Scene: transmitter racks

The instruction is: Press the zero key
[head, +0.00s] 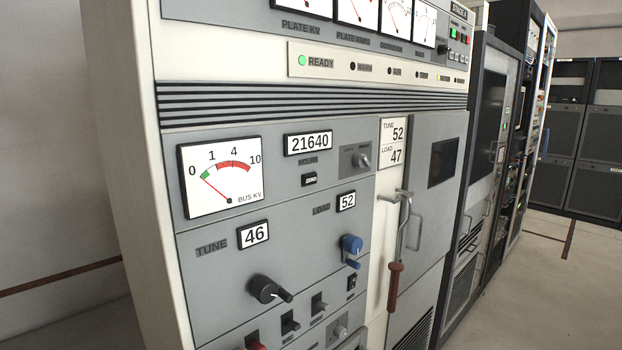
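The zero key (309,180) is a small black key with white lettering that reads ZERO. It sits on the grey front panel of the near rack, just below the hours counter (308,143), which shows 21640. The bus KV meter (221,177) is to its left, with its needle resting near the low end. The load readout (347,201) showing 52 is to the key's lower right. My gripper is not in view, and nothing covers the key.
A black tune knob (264,289), a blue load knob (351,244) and several small switches stick out below. A hooked rod with a red-brown grip (394,287) hangs right of the panel. More racks (510,120) stand further right. Bare floor (560,270) shows at the right.

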